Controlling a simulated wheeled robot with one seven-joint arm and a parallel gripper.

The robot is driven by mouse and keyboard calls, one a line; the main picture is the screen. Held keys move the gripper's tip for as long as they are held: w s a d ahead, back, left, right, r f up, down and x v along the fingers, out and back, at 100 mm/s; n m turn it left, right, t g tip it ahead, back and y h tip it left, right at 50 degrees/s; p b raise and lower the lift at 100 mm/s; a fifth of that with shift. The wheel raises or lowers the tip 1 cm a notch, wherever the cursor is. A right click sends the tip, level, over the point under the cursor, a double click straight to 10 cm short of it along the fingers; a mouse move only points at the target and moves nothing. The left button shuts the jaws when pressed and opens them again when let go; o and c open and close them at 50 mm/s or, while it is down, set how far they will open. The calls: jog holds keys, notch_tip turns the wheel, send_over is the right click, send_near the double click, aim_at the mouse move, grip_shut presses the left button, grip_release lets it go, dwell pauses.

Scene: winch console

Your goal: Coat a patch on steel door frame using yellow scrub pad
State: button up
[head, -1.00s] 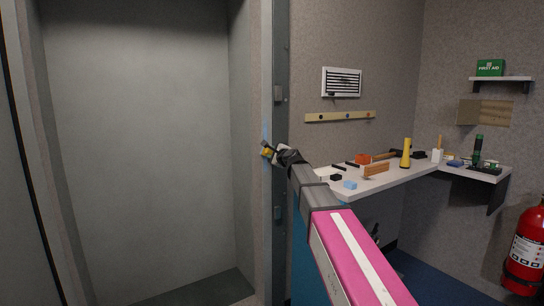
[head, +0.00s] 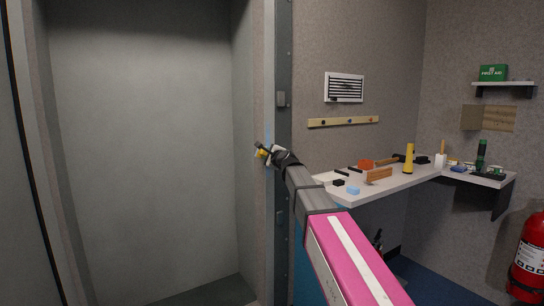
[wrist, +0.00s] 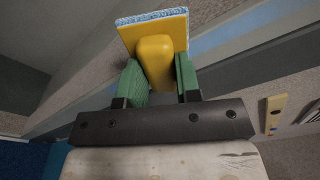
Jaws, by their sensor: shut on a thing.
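My gripper (wrist: 159,85) is shut on the yellow scrub pad (wrist: 155,55), its green fingers on both sides of the yellow grip. The pad's far face has a blue-and-white edge. In the head view the pad (head: 262,152) is small and partly hidden by my dark wrist, beside the steel door frame (head: 257,80). A pale blue strip (head: 268,134) runs up the frame just above my gripper; it also shows in the wrist view (wrist: 235,32), behind and right of the pad. I cannot tell whether the pad touches the frame.
A tall grey recess (head: 140,140) lies left of the frame. To the right, a white worktop (head: 400,183) holds an orange block, a yellow torch (head: 408,159) and several small tools. A fire extinguisher (head: 527,260) stands at far right. Space before the recess looks clear.

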aim_at(272, 130)
jog(key=shift+w+d+r, duration=0.35)
jog(key=shift+d+r, duration=0.2)
jog(key=shift+r, duration=0.3)
jog(key=shift+w+d+r, duration=0.35)
jog(key=shift+d+r, duration=0.2)
jog(key=shift+r, duration=0.35)
jog(key=shift+w+d+r, duration=0.35)
jog(key=shift+d+r, duration=0.2)
jog(key=shift+r, duration=0.3)
jog(key=shift+s+a, duration=0.55)
jog(key=shift+a, duration=0.35)
jog(key=shift+s+a, duration=0.5)
jog(key=shift+a, duration=0.35)
jog(key=shift+r, duration=1.3)
jog(key=shift+w+d, duration=0.55)
jog(key=shift+d, duration=0.35)
jog(key=shift+w+d, duration=0.5)
jog(key=shift+d, duration=0.35)
jog(key=shift+r, duration=1.3)
jog(key=shift+s+a, duration=0.6)
jog(key=shift+a, duration=0.25)
jog(key=shift+s+a, duration=0.55)
jog(key=shift+a, duration=0.25)
